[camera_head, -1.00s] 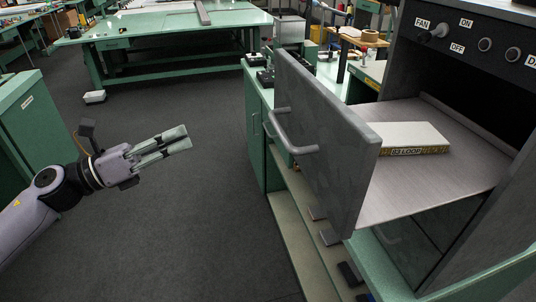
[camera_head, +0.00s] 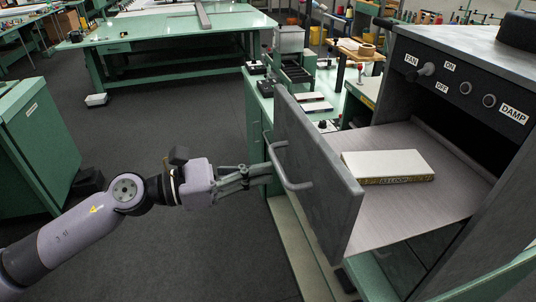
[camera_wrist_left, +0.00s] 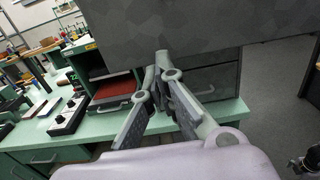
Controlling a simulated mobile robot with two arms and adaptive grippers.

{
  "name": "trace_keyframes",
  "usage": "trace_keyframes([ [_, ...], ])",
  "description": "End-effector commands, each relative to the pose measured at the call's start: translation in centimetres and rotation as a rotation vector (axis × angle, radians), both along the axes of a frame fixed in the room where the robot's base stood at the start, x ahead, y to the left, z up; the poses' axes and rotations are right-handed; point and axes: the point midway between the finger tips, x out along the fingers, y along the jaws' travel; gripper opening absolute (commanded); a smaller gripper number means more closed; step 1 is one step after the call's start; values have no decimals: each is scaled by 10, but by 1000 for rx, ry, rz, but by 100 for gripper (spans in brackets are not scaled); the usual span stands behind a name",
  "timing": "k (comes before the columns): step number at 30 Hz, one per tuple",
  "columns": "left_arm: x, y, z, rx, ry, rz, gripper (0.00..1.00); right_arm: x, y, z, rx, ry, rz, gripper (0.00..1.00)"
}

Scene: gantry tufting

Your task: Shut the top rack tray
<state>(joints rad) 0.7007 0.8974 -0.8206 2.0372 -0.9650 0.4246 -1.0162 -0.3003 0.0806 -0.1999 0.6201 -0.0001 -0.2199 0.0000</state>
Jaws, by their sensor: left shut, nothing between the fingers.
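The top rack tray (camera_head: 395,221) is a grey metal sheet pulled out of a dark cabinet. Its thick dark front panel (camera_head: 318,170) stands out to the left and carries a curved grey handle (camera_head: 285,168). My left gripper (camera_head: 266,173) is shut and empty, its tips by the handle on the outer side of the panel; I cannot tell whether they touch. In the left wrist view the panel (camera_wrist_left: 200,25) fills the top, just beyond the gripper (camera_wrist_left: 163,62). My right gripper is not in view.
A pale box (camera_head: 388,163) lies on the tray. The cabinet's control face (camera_head: 468,85) has labelled knobs. A green bench (camera_head: 257,118) stands behind the panel, and a green cabinet (camera_head: 35,140) is at the left. Dark floor (camera_head: 150,130) is free between them.

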Motion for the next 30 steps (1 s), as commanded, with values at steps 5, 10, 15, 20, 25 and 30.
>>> trace_keyframes([
  [5,5,-16,2,0,1,0,0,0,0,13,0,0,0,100],
  [10,7,-20,0,0,0,1,0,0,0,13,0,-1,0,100],
  [15,7,-19,-1,0,0,1,0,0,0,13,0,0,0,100],
  [20,7,-21,0,-1,0,0,0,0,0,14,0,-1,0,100],
  [25,11,-34,3,-2,-1,0,0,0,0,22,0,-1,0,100],
  [30,19,-61,4,-3,0,-2,0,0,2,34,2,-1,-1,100],
])
